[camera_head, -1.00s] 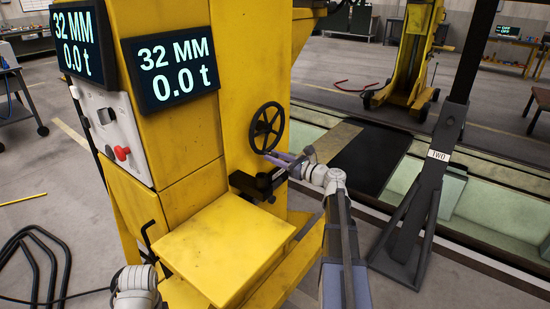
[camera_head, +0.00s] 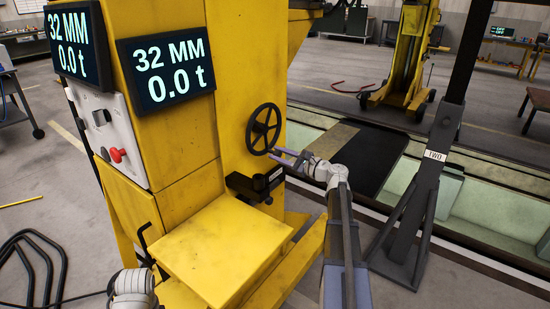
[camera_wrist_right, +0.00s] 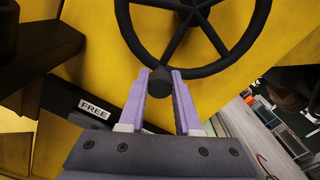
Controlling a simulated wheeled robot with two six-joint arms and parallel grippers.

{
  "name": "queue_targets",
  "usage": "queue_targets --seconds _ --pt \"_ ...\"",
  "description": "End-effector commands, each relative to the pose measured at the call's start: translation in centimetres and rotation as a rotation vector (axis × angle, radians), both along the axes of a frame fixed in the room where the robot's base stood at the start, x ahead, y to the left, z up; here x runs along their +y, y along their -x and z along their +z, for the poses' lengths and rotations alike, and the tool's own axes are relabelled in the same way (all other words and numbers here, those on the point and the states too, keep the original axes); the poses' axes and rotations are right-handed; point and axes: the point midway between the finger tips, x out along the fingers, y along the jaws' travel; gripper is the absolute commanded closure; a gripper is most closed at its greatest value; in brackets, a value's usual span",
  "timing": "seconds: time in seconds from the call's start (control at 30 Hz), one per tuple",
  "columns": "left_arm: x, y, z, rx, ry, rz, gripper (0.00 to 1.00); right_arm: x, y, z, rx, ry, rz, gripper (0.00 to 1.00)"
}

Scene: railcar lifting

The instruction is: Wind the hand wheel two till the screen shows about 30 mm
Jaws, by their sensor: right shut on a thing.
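The black spoked hand wheel (camera_head: 263,129) stands on the side of the yellow column. My right gripper (camera_head: 273,153) is at its lower right rim. In the right wrist view the fingers (camera_wrist_right: 158,82) are on either side of the wheel's dark round knob (camera_wrist_right: 158,86), shut on it; the wheel rim (camera_wrist_right: 133,40) is just beyond. The screen (camera_head: 168,68) on the column reads 32 MM and 0.0 t. My left gripper is not in view; only a piece of my left arm shows at the bottom.
A black latch (camera_head: 256,184) below the wheel carries a label (camera_wrist_right: 95,109) reading FREE. A yellow box top (camera_head: 222,245) juts out below it. A dark post (camera_head: 428,180) labelled TWO stands to the right. A red knob (camera_head: 117,155) is on the white panel.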

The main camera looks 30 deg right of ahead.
Motion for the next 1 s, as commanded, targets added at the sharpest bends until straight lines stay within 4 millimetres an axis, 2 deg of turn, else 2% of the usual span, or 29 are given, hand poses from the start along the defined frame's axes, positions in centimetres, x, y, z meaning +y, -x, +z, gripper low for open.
queue_targets --seconds 0.5,1.0 --pt "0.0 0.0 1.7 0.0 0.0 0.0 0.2 -3.7 -1.6 1.8 -0.188 0.445 0.0 1.0" --pt "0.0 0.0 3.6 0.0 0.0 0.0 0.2 -5.4 -2.3 3.7 -0.32 0.759 0.003 1.0"
